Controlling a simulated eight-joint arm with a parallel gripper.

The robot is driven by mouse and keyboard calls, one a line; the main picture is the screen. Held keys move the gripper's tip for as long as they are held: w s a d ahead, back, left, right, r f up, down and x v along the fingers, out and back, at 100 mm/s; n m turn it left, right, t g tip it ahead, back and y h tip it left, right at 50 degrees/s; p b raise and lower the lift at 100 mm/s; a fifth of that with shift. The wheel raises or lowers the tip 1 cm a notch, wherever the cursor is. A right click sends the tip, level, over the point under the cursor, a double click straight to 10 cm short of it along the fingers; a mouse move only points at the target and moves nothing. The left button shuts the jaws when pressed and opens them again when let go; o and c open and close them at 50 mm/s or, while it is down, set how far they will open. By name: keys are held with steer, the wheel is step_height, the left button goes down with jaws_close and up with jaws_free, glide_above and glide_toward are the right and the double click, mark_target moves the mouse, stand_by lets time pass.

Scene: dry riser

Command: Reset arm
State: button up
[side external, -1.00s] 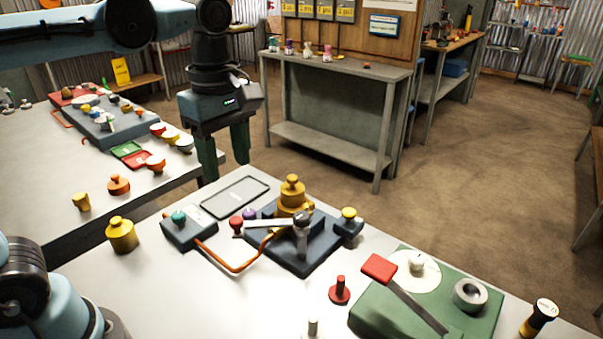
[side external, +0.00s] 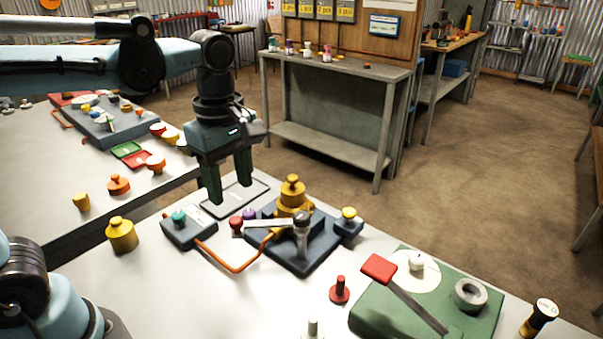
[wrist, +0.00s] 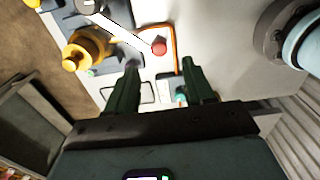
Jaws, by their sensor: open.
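My gripper (side external: 229,184) is open and empty. Its two dark green fingers point down above the far edge of the near table, by the flat grey tray (side external: 228,203). In the wrist view my gripper (wrist: 163,82) has a clear gap between its fingers. Beyond them are the red knob (wrist: 159,46), the orange cable (wrist: 175,40) and the yellow stacked piece (wrist: 85,48). In the side view the dark blue device with the yellow stacked piece (side external: 292,195) stands right of my gripper. A grey box with a teal knob (side external: 179,217) sits in front of it.
A yellow weight (side external: 121,235) stands at the left of the near table. A green board (side external: 430,305) with a red-handled lever lies at the front right. The left table (side external: 40,190) holds several small parts. A grey bench (side external: 335,125) stands behind, with open floor to its right.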

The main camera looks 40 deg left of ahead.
mark_target(235, 220)
steer(key=shift+f, duration=3.5)
steer(key=shift+r, duration=0.1)
